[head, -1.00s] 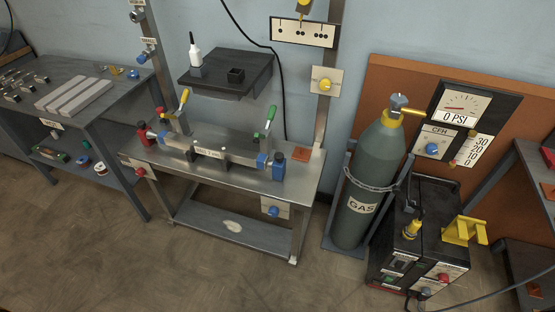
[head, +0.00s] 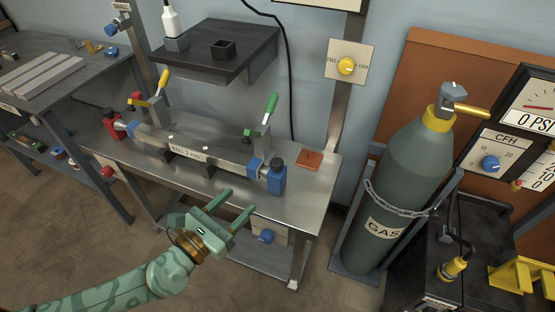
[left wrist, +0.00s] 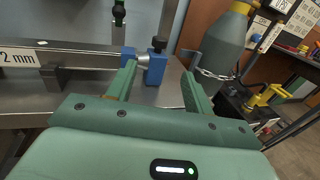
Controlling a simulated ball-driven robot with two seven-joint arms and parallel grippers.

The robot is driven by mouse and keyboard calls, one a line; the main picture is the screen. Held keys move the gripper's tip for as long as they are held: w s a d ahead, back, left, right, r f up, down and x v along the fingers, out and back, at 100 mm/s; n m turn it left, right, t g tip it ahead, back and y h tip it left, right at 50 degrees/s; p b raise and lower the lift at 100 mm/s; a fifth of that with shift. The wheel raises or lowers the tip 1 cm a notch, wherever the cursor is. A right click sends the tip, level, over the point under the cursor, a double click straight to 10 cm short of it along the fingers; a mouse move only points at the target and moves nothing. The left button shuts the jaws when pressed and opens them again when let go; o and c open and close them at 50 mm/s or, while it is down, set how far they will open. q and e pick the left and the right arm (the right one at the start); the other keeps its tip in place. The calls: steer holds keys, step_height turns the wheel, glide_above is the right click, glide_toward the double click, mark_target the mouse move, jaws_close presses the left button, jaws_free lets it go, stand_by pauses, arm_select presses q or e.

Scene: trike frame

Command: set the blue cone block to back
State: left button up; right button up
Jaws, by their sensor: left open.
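The blue cone block (head: 275,178) stands at the right end of the steel tube marked 2 mm (head: 200,155) on the steel bench, with a dark knob on top. In the left wrist view the blue block (left wrist: 156,68) shows just beyond and between my fingertips. My left gripper (head: 238,203) is open and empty in front of the bench, to the lower left of the blue block and apart from it. My right gripper is not in view.
A red block (head: 110,124) stands at the tube's left end. A green-handled clamp (head: 265,115) and a yellow-handled clamp (head: 158,90) rise behind the tube. An orange-brown plate (head: 309,160) lies at the bench's back right. A gas cylinder (head: 400,165) stands to the right.

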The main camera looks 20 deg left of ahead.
mark_target(273, 168)
arm_select(q)
steer(key=x, duration=1.4)
steer(key=shift+w+f, duration=0.1)
steer(key=shift+w, duration=0.2)
steer(key=shift+w+d, duration=0.2)
steer(key=shift+w, duration=0.3)
